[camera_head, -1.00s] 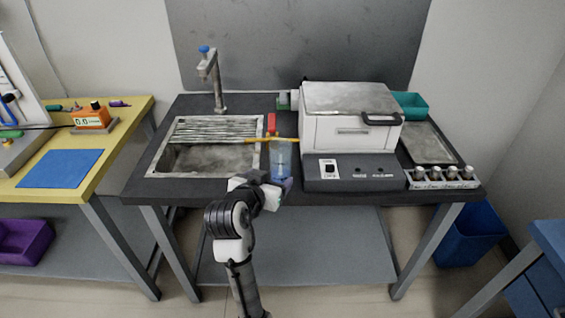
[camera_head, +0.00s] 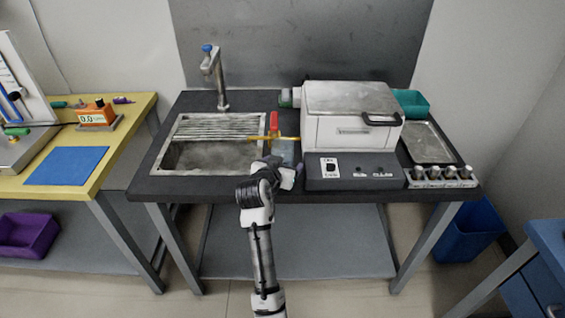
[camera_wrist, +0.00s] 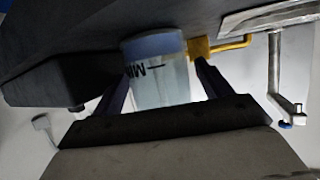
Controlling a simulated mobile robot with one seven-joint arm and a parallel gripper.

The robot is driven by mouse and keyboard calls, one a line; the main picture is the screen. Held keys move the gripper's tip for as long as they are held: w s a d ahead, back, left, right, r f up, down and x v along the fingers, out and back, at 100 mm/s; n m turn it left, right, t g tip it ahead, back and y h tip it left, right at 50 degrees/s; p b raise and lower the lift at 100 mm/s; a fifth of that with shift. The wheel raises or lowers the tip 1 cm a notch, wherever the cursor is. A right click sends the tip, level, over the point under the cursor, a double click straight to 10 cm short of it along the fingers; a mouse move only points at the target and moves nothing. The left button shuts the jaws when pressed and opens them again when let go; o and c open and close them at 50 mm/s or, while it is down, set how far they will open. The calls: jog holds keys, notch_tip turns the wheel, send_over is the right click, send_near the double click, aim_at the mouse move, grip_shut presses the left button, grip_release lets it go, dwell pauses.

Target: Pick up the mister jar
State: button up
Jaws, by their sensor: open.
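The mister jar (camera_head: 283,153) is a clear, bluish jar standing on the dark bench, just right of the sink, with its lower part hidden behind my arm. In the wrist view the jar (camera_wrist: 160,88) shows a blue-grey band and part of dark lettering. My gripper (camera_head: 291,174) is at the bench's front edge by the jar. In the wrist view my gripper (camera_wrist: 160,82) is open, one finger on each side of the jar. I cannot tell whether either finger touches it.
The sink (camera_head: 190,171) lies left of the jar, and a white lidded machine (camera_head: 352,132) on a grey base (camera_head: 344,184) stands close on the right. A red piece (camera_head: 274,123) with a yellow bar (camera_head: 287,137) is just behind the jar. A tap (camera_head: 214,75) rises behind the sink.

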jog(key=c, duration=1.1)
jog(key=shift+r, duration=0.15)
notch_tip(320, 180, up, 20)
jog(key=b, duration=0.2)
jog(key=shift+f, duration=0.25)
dwell(0.4)
